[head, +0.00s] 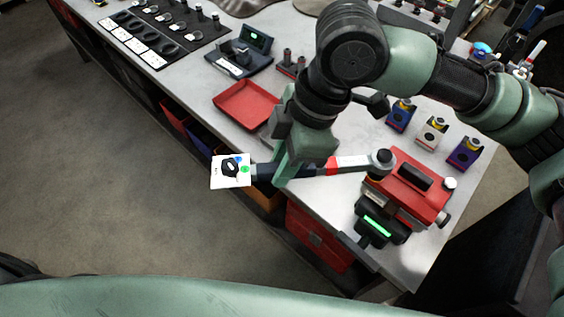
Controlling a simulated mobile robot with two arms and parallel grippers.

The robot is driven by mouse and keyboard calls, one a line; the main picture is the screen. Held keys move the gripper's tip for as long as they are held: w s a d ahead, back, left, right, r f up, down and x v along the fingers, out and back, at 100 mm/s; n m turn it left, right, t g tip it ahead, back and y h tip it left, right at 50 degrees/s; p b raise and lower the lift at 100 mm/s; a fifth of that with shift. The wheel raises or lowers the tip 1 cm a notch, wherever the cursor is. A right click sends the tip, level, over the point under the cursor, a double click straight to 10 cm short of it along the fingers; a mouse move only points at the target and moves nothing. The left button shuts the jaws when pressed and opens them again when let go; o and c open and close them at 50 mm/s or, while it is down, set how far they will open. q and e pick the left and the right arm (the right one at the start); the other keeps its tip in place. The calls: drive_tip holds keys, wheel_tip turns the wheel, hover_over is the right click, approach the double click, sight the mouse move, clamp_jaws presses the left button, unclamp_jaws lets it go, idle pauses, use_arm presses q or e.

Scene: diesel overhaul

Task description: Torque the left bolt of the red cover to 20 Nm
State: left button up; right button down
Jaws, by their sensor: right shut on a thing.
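The red cover (415,178) sits on a block near the table's right end. A torque wrench (350,163) with a silver shaft, red band and black handle lies roughly level. Its round head (382,158) is over the cover's left end and hides the left bolt. I cannot tell whether it is fully seated. My right gripper (287,172) is shut on the wrench's handle, left of the cover. A silver bolt head (450,183) shows at the cover's right end. A dark device with a lit green display (378,223) stands in front of the block. My left gripper is out of view.
A red tray (246,103) and an open dark case (241,55) are farther back. Blue, white and purple holders (433,132) stand behind the cover. Floor is clear at left.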

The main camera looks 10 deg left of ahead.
drive_tip(key=shift+w+r, duration=0.1)
drive_tip(key=shift+w+p, duration=0.25)
drive_tip(key=shift+p, duration=0.15)
drive_tip(key=shift+w+a+m, duration=0.1)
drive_tip(key=shift+w+m, duration=0.05)
drive_tip(key=shift+m, duration=0.15)
drive_tip(key=shift+w, duration=0.1)
drive_tip(key=shift+w+m+t+p, duration=0.3)
drive_tip(key=shift+w+p, duration=0.05)
drive_tip(key=shift+p, duration=0.15)
drive_tip(key=shift+w+a+m+p, duration=0.1)
drive_tip(key=shift+w+m+p, duration=0.2)
drive_tip(key=shift+w+p, duration=0.15)
